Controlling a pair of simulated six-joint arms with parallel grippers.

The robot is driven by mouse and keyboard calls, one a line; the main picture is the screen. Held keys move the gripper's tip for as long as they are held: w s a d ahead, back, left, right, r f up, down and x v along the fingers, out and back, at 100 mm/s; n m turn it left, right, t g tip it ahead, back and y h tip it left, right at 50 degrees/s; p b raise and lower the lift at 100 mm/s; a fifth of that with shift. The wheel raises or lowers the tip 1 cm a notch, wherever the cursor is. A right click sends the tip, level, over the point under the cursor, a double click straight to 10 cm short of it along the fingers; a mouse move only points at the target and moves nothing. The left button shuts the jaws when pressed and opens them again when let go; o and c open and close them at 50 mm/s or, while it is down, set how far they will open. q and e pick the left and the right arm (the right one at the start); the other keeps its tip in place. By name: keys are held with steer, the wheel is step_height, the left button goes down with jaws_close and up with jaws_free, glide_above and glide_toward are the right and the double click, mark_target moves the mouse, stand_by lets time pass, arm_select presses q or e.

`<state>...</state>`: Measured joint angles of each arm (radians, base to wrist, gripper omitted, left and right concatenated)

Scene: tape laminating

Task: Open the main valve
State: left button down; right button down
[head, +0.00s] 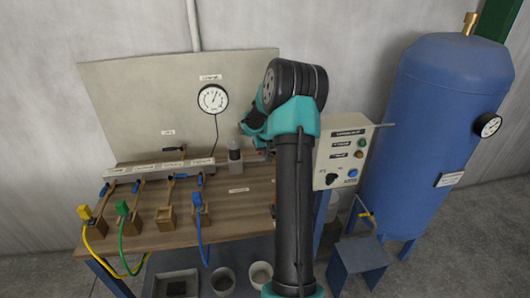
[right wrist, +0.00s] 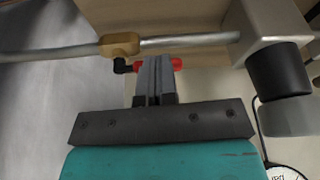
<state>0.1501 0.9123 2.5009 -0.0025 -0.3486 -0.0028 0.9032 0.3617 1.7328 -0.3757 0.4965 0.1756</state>
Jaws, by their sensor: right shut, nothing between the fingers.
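In the right wrist view a brass-coloured valve body (right wrist: 120,45) sits on a grey metal pipe (right wrist: 190,41). A black angled piece (right wrist: 123,66) hangs below the body, and a red handle end (right wrist: 177,64) shows on the other side of my fingers. My right gripper (right wrist: 157,60) is shut and empty, its fingertips just below the pipe and overlapping the handle in view. I cannot tell whether they touch it. In the head view my right arm hides the valve, and the gripper's teal part (head: 252,124) shows beside the arm. My left gripper is not in view.
A wooden bench (head: 238,208) carries a white manifold (head: 160,167) with blue-handled taps and coloured hoses. A round gauge (head: 212,99) hangs on the back panel. A control box (head: 342,155) and a blue tank (head: 440,110) stand right of my arm. Buckets (head: 223,279) stand below.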

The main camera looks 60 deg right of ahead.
steer(key=shift+f, duration=0.1)
steer(key=shift+s+a+f, duration=0.1)
steer(key=shift+s+a, duration=0.2)
steer(key=shift+s, duration=0.35)
steer(key=shift+s, duration=0.1)
steer(key=s+a+r, duration=0.2)
steer(key=r, duration=0.3)
steer(key=s+a+r, duration=0.2)
steer(key=a+r, duration=0.1)
steer(key=r, duration=0.2)
steer(key=shift+s+r, duration=0.25)
stand_by(0.3)
